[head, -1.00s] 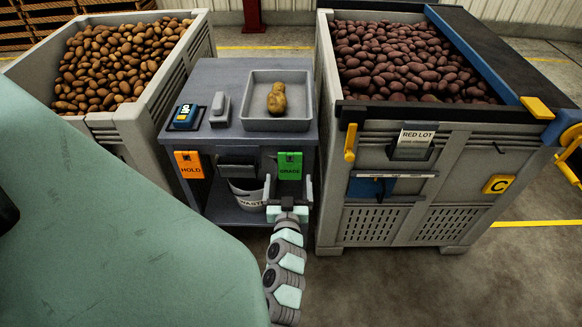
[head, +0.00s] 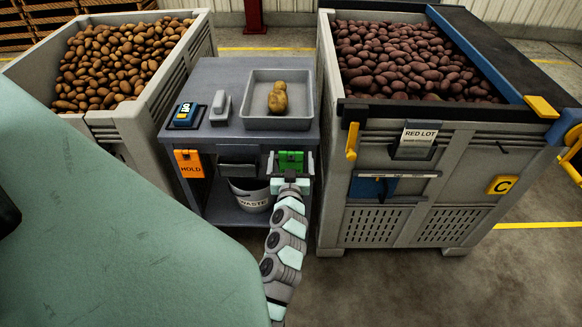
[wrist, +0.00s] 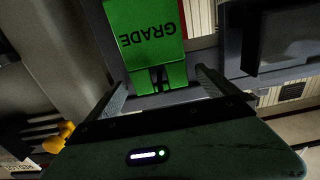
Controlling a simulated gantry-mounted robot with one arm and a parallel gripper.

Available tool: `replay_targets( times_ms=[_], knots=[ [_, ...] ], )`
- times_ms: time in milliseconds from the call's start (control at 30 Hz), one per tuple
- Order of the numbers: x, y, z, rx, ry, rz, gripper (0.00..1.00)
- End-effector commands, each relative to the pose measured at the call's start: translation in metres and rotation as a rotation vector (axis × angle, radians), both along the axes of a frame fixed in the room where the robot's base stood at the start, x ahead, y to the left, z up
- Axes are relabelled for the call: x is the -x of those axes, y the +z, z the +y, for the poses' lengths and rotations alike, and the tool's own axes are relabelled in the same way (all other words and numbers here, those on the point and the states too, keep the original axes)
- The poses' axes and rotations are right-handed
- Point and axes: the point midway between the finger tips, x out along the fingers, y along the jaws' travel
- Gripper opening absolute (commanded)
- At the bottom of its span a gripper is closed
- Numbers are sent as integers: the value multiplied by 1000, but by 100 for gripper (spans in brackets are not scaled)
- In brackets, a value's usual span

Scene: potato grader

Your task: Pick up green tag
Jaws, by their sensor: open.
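The green tag (head: 291,157) hangs on the front of the grey bench, near its right corner. In the wrist view the green tag (wrist: 145,35) reads GRADE upside down, with a slotted green part at its lower end. My gripper (head: 290,163) is at the tag, one finger on each side of it. In the wrist view my gripper (wrist: 162,88) is open, and its fingers flank the tag's slotted end with gaps. I cannot tell whether either finger touches it. My gripper hides the tag's lower part in the head view.
An orange HOLD tag (head: 188,163) hangs at the left of the bench front. A WASTE bucket (head: 252,197) stands below. A grey tray (head: 252,121) holding potatoes is on the bench. The red-lot crate (head: 380,215) stands close on the right, another potato crate (head: 103,119) on the left.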

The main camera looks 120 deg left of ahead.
Motion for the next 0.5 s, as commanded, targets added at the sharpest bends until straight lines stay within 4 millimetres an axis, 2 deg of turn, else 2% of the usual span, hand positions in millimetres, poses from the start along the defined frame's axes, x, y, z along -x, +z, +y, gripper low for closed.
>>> replay_targets(
  times_ms=[67,500],
  knots=[
    [0,0,0,0,0,0,96],
    [0,0,0,0,0,0,60]
  ],
)
